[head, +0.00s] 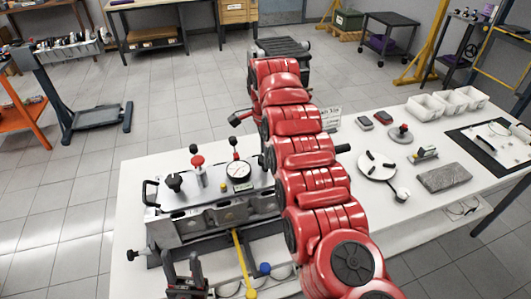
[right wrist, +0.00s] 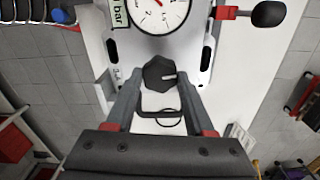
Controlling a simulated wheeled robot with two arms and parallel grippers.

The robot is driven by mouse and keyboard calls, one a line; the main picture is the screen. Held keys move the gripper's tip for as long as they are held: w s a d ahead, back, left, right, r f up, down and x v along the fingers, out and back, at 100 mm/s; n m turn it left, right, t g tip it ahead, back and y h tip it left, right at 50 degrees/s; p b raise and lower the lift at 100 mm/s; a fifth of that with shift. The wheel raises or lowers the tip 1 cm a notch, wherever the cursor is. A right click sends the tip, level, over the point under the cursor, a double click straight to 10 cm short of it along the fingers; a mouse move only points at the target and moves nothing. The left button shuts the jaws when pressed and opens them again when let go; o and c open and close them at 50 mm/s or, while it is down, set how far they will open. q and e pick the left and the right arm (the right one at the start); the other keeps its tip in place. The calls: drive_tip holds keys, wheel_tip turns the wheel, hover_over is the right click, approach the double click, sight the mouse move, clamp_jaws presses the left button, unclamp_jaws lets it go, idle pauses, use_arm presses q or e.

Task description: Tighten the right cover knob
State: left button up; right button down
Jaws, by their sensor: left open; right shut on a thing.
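In the right wrist view the right cover knob (right wrist: 158,72), a black faceted knob with a pale mark, sits upright on the cover plate between the fingertips of my right gripper (right wrist: 160,84), which is shut on it. In the head view my red right arm hides that gripper and this knob. My left gripper (head: 187,283) is open and empty at the lower left, in front of the cover.
A black handle (head: 149,192) stands at the cover's left end. A yellow rod (head: 243,262) and a blue knob (head: 265,268) are at the front. A round white plate (head: 377,166), a grey slab (head: 443,177) and white bins (head: 425,106) stand to the right.

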drive_tip(key=shift+m, duration=0.8)
drive_tip(key=shift+c, duration=1.3)
unclamp_jaws()
drive_tip(key=shift+r, duration=0.15)
drive_tip(key=shift+r, duration=0.3)
wheel_tip(320, 180, up, 2)
drive_tip(key=shift+d+r+p, duration=0.1)
drive_tip(key=shift+d+p, duration=0.05)
drive_tip(key=shift+p, duration=0.15)
wheel_tip(320, 180, up, 14)
drive_tip(key=p, duration=1.4)
drive_tip(key=shift+r, duration=0.2)
